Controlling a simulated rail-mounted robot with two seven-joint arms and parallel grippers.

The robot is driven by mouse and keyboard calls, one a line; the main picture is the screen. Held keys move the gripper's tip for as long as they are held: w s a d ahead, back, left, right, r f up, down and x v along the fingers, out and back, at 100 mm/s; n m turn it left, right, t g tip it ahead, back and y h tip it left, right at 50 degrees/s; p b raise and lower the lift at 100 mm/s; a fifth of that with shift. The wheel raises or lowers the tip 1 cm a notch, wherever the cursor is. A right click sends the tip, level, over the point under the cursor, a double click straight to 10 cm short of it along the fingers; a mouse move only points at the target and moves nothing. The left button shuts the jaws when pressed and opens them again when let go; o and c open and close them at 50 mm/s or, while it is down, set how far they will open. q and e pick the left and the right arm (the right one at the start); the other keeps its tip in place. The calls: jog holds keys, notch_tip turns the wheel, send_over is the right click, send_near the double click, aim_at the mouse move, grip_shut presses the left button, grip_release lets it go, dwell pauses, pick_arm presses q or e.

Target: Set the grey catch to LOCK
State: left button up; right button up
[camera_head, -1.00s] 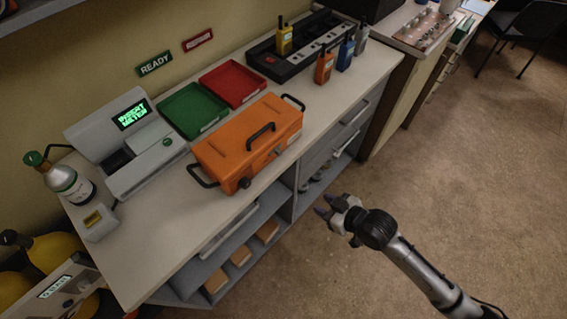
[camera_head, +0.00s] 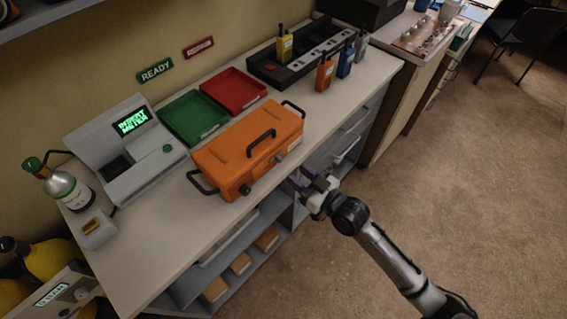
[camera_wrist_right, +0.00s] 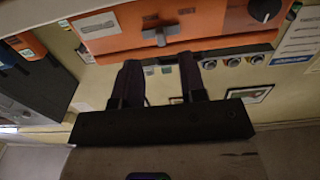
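The grey catch (camera_head: 279,157) is a small lever on the front of the orange case (camera_head: 233,150), which stands on the counter. In the right wrist view the catch (camera_wrist_right: 157,36) looks like a grey T-shaped piece on the orange face (camera_wrist_right: 208,25). No LOCK marking is readable. My right gripper (camera_head: 301,181) is just in front of the case, below the catch. In the wrist view its two dark fingers (camera_wrist_right: 159,64) are apart, with the catch beyond the gap between their tips. Nothing is between the fingers. My left gripper is not in view.
A black knob (camera_head: 245,189) is on the case front, left of the catch. A green tray (camera_head: 194,117) and red tray (camera_head: 233,89) lie behind the case. A grey meter station (camera_head: 128,150) stands left. Several radios stand at the back right.

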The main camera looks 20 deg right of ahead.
aim_at(278, 158)
jog(key=shift+b+x, duration=0.3)
jog(key=shift+x, duration=2.75)
jog(key=shift+c, duration=0.3)
grip_shut()
